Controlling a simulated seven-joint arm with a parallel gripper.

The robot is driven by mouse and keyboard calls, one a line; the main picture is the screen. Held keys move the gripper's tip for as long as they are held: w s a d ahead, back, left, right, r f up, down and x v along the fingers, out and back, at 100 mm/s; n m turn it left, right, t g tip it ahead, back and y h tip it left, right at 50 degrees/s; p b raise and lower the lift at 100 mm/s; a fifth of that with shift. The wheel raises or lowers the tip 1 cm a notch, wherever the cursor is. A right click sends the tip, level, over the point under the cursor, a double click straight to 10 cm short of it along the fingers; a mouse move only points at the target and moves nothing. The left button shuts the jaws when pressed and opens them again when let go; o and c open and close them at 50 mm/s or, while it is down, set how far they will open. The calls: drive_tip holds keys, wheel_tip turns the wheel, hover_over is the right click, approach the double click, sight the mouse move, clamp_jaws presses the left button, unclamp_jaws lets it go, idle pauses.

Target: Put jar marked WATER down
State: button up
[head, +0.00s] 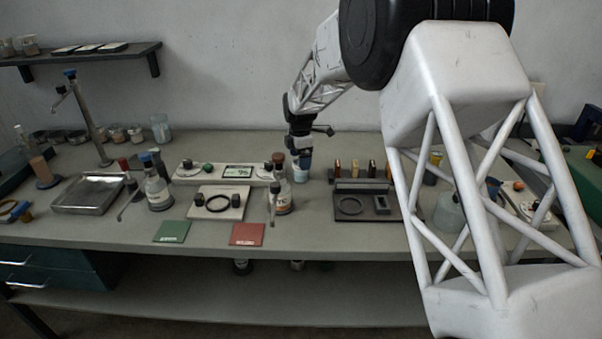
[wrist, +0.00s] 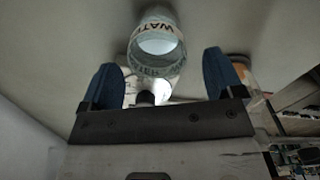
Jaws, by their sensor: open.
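The jar marked WATER (head: 301,174) is a small pale blue jar on the bench, right of the brown-capped bottle. The wrist view shows it (wrist: 157,68) with a white band lettered WATER, looking down on its round top. My gripper (head: 301,155) is directly above the jar in the head view. In the wrist view my gripper (wrist: 160,62) has its two blue fingers spread on either side of the jar, with a visible gap at each side. It is open and holds nothing. The jar's base is partly hidden, but it appears to rest on the bench.
A brown-capped bottle with an orange label (head: 283,197) stands close left of the jar. A white instrument (head: 225,171) lies left. Green (head: 172,232) and red (head: 248,234) mats lie at the front.

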drive_tip(key=shift+f, duration=0.2)
drive_tip(key=shift+w+f, duration=0.1)
drive_tip(key=shift+f, duration=2.45)
drive_tip(key=shift+c, duration=0.2)
drive_tip(key=c, duration=1.1)
drive_tip(key=shift+r, duration=0.4)
drive_tip(key=shift+r, duration=1.35)
drive_tip(key=shift+s+d+r, duration=0.25)
drive_tip(key=shift+s+d, duration=0.35)
drive_tip(key=shift+s, duration=1.95)
drive_tip(key=shift+s+d+r, duration=0.3)
drive_tip(key=shift+s+d, duration=0.35)
drive_tip(key=shift+s, duration=1.9)
drive_tip(key=shift+s+d+r, duration=0.25)
drive_tip(key=shift+s+d, duration=0.35)
drive_tip(key=shift+s, duration=1.95)
drive_tip(key=shift+s, duration=0.15)
